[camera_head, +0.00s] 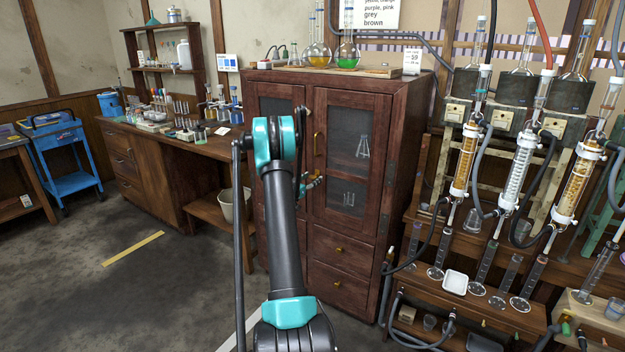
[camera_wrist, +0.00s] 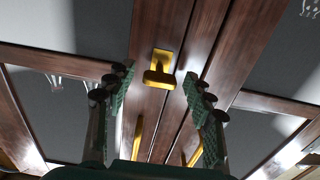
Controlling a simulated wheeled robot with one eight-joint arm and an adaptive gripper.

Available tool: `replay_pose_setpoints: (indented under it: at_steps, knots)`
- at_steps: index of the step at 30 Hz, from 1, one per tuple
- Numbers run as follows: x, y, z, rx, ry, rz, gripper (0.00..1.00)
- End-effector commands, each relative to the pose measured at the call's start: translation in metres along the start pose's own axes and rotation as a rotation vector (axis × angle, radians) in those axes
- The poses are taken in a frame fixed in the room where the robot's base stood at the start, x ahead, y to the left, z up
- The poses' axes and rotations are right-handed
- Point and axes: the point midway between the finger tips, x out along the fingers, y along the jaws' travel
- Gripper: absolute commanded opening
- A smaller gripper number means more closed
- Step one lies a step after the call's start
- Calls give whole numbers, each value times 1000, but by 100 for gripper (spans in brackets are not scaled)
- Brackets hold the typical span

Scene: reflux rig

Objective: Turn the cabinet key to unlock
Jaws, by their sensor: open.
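The cabinet (camera_head: 365,238) is dark reddish wood with two glass-paned doors, and its doors also fill the wrist view (camera_wrist: 217,60). A brass key-like piece (camera_wrist: 160,68), with a wide flat head, sits on the wood near the door seam. My gripper (camera_wrist: 158,78) is open, with one finger on each side of the brass piece in the picture. Both fingertips look apart from it, and the remaining depth to it is hard to judge. In the head view my arm covers the middle of the cabinet front, and the brass piece is hidden.
Brass door handles (camera_wrist: 138,138) show between my fingers, lower in the wrist view. Flasks (camera_head: 347,55) stand on the cabinet top. A glassware rig (camera_head: 520,160) stands close on the right, a wooden bench (camera_head: 160,150) on the left.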

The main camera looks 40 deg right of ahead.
Motion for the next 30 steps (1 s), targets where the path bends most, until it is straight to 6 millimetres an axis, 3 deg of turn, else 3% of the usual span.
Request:
replay_pose_setpoints:
  at_steps: [13,25,30]
  knots:
    - [10,0,0,0,0,0,52]
    - [10,0,0,0,0,0,3]
    - [10,0,0,-9,0,0,3]
